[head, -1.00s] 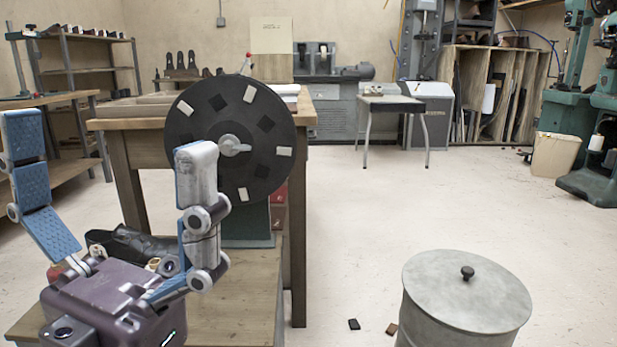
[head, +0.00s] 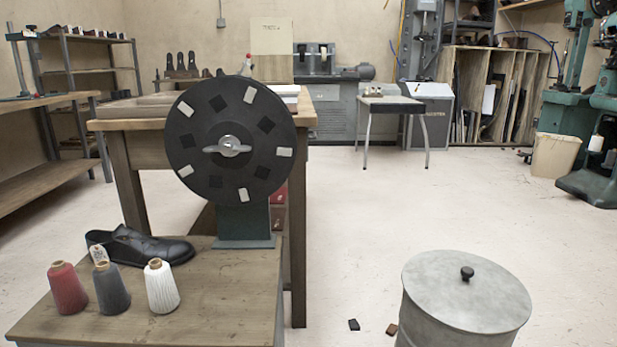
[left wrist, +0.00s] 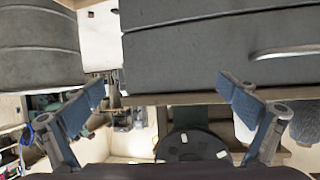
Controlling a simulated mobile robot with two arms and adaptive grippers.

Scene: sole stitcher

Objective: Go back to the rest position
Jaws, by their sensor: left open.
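My left gripper (left wrist: 165,105) shows only in the left wrist view, with its two blue-padded fingers spread wide and no object held between them. The head view shows neither gripper. A black disc (head: 188,137) with white and dark patches stands upright on a green stand, with a winged metal knob (head: 228,147) at its centre. The disc also shows low in the left wrist view (left wrist: 190,147), beyond the fingers. A black shoe (head: 140,246) lies on the low wooden bench beside red (head: 66,288), grey (head: 111,289) and white (head: 161,287) thread cones.
The low bench (head: 230,310) is at the front left. A lidded grey drum (head: 440,290) stands at the front right. A wooden table (head: 128,180) is behind the disc. Two small dark pieces lie on the floor by the drum. The middle floor (head: 420,205) is clear.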

